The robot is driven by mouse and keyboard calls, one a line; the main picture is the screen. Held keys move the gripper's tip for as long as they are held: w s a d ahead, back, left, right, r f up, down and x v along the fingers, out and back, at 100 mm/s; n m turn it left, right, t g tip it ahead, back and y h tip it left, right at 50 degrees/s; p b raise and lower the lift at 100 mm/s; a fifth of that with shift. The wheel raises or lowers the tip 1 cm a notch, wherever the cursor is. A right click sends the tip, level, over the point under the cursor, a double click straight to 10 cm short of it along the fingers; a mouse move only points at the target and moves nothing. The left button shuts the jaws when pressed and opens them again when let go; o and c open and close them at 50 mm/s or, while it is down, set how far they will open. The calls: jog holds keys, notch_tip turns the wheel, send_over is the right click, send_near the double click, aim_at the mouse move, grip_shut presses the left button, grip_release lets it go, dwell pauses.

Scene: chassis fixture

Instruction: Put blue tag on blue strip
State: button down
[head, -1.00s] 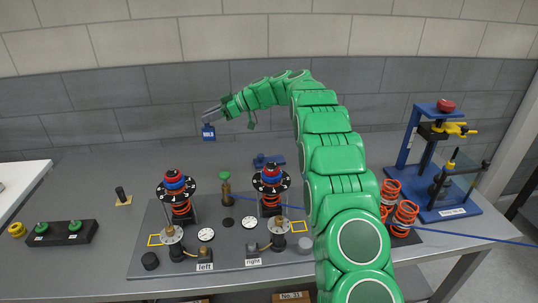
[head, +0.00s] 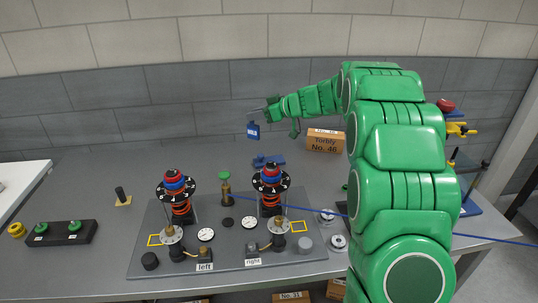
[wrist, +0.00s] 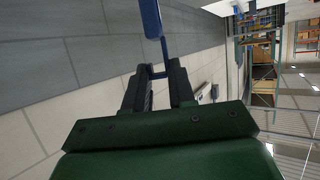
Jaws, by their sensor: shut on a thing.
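My gripper (head: 262,111) is raised over the back of the table, shut on the blue tag (head: 253,131). The tag hangs below the jaws and bears a small white label. In the wrist view the tag (wrist: 152,20) shows at the top, beyond the jaw tips (wrist: 160,78). The tag is well clear of the table and touches nothing but my gripper. I cannot clearly make out a blue strip.
The grey plate (head: 230,255) carries two spring posts with dials (head: 176,187) (head: 271,182), gauges and yellow outlines. A cardboard box (head: 325,142) stands at the back. A black block with green knobs (head: 58,232) is at left. My arm covers much of the right side.

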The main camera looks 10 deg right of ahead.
jog(key=s+d+f+m+t+h, duration=0.2)
jog(key=s+d, duration=0.4)
jog(key=w+f, duration=1.3)
jog(key=shift+w, duration=0.35)
dwell(0.7)
jog(key=shift+d+f, duration=0.1)
jog(key=shift+f, duration=0.1)
jog(key=c, duration=0.9)
grip_release()
jog(key=shift+c, duration=0.2)
jog(key=shift+r, duration=0.1)
jog(key=v, duration=1.2)
